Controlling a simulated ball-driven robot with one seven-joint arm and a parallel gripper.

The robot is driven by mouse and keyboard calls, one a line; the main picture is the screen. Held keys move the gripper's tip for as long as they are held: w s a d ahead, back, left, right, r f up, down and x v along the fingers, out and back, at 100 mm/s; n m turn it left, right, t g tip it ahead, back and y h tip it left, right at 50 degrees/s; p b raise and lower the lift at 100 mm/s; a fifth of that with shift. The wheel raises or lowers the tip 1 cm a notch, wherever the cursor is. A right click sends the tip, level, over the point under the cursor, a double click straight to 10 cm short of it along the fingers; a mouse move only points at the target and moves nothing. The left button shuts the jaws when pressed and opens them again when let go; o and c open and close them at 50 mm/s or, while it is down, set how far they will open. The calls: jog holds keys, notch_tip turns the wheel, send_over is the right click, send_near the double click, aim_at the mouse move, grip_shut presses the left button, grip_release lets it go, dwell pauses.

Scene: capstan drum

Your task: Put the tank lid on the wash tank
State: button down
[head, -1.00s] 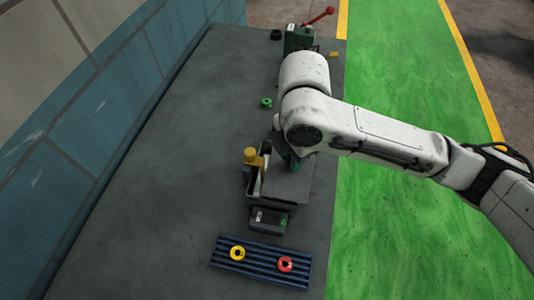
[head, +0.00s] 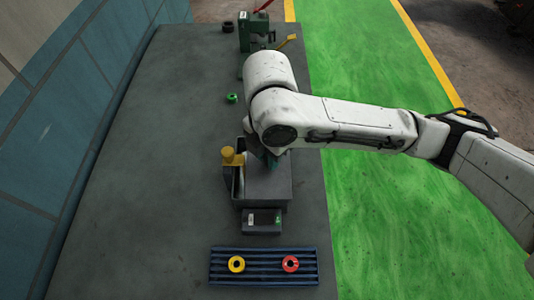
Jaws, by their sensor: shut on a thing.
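The wash tank (head: 228,186) is a dark box on the grey bench, with a yellow knob-like part (head: 233,157) at its left back. The tank lid (head: 268,188) is a flat grey plate over most of the tank. A narrow strip of the tank's left side stays uncovered. I cannot tell whether the lid rests on the rim or is held just above it. My gripper (head: 270,163) points down at the back of the lid, mostly hidden under my white arm. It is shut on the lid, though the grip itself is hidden.
A small dark box with a display (head: 262,221) stands in front of the tank. A blue ribbed tray (head: 263,280) holds a yellow ring (head: 236,264) and a red ring (head: 290,264). A green ring (head: 232,98) lies behind. A green machine (head: 253,30) stands at the back. The bench's left side is clear.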

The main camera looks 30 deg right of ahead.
jog(key=shift+f, duration=0.25)
jog(key=c, duration=0.9)
grip_release()
jog(key=shift+r, duration=0.1)
notch_tip(320, 180, up, 12)
jog(key=p, duration=0.1)
jog(key=shift+r, duration=0.2)
